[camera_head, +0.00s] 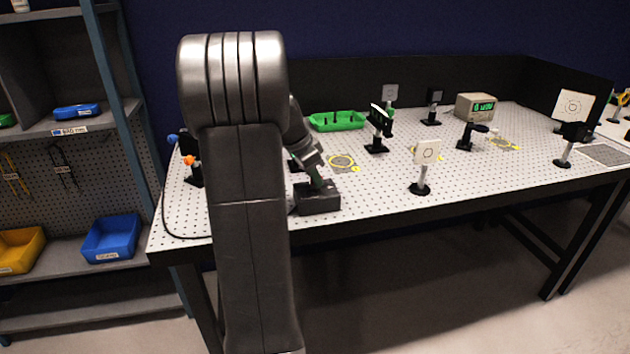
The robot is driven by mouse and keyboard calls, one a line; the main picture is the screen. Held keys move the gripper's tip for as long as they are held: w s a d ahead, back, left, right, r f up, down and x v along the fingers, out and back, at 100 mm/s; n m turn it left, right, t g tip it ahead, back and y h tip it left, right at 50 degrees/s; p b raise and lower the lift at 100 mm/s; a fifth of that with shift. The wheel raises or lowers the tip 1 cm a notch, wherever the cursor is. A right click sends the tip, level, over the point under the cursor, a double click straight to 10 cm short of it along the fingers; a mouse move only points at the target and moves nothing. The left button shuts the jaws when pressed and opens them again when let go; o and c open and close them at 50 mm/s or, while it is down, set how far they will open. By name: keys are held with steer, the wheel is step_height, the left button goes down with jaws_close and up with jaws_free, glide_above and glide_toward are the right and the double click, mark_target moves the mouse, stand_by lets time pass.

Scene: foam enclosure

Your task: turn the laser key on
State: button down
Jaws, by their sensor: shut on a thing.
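A dark grey box (316,201) sits at the front left of the perforated table, just right of my arm. My gripper (321,184) points down at the top of this box and is shut at it. The laser key is too small and covered by the gripper to make out, so its turn cannot be told. The gripper's place at the box top fits a hold on the key. My arm hides part of the table's left side.
The perforated table (375,185) carries several posts with optics. A green tray (337,121) and a meter with green digits (475,106) stand farther back. A shelf with blue bins (110,239) is at the left.

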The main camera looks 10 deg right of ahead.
steer(key=shift+m+g, duration=0.5)
steer(key=shift+m, duration=0.6)
steer(key=c, duration=1.5)
jaws_free()
steer(key=shift+c, duration=0.2)
steer(key=v, duration=1.4)
steer(key=shift+p, duration=0.3)
steer(key=shift+w+f, duration=0.1)
steer(key=shift+f, duration=0.1)
steer(key=x, duration=1.3)
steer(key=shift+d+f+b, duration=0.2)
steer(key=shift+f+b, duration=0.05)
steer(key=shift+b, duration=0.15)
